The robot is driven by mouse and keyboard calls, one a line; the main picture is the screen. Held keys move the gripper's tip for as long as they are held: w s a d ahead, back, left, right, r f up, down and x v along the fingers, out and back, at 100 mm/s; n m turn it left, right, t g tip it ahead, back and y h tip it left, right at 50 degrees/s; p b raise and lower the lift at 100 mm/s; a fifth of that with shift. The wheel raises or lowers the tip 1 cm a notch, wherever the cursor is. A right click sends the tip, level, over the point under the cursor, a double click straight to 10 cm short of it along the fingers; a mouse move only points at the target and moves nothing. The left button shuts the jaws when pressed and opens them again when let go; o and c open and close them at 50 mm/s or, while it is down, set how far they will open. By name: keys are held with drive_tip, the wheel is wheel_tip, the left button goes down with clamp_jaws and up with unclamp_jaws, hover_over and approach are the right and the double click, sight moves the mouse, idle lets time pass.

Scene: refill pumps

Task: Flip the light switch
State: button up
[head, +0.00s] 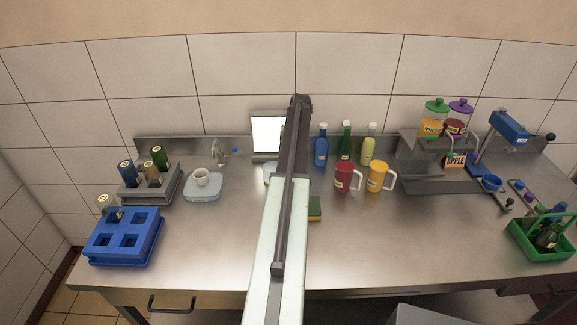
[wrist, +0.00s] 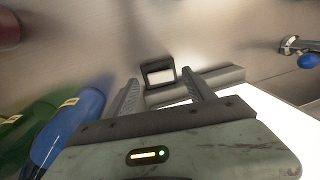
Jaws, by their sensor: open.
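A small dark-framed switch with a pale rocker (wrist: 161,76) shows in the wrist view, beside a grey base strip of the bright lit panel (wrist: 275,112). My gripper (wrist: 160,83) is open and empty, and the switch appears in the gap just beyond its two fingertips. I cannot tell whether they touch. In the head view the lit panel (head: 268,134) stands against the back wall, partly covered by my arm. The switch and my gripper are hidden behind my arm there.
Blue (head: 321,148), green (head: 345,143) and yellow (head: 368,147) bottles stand right of my arm, behind a red mug (head: 343,177) and yellow mug (head: 376,177). A faucet (head: 218,151) is left of the panel. Front-left counter (head: 205,240) is clear.

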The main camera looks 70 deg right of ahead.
wheel_tip(320, 180, down, 2)
drive_tip(key=shift+w+f+b, duration=0.1)
drive_tip(key=shift+w+b, duration=0.05)
drive_tip(key=shift+b, duration=0.3)
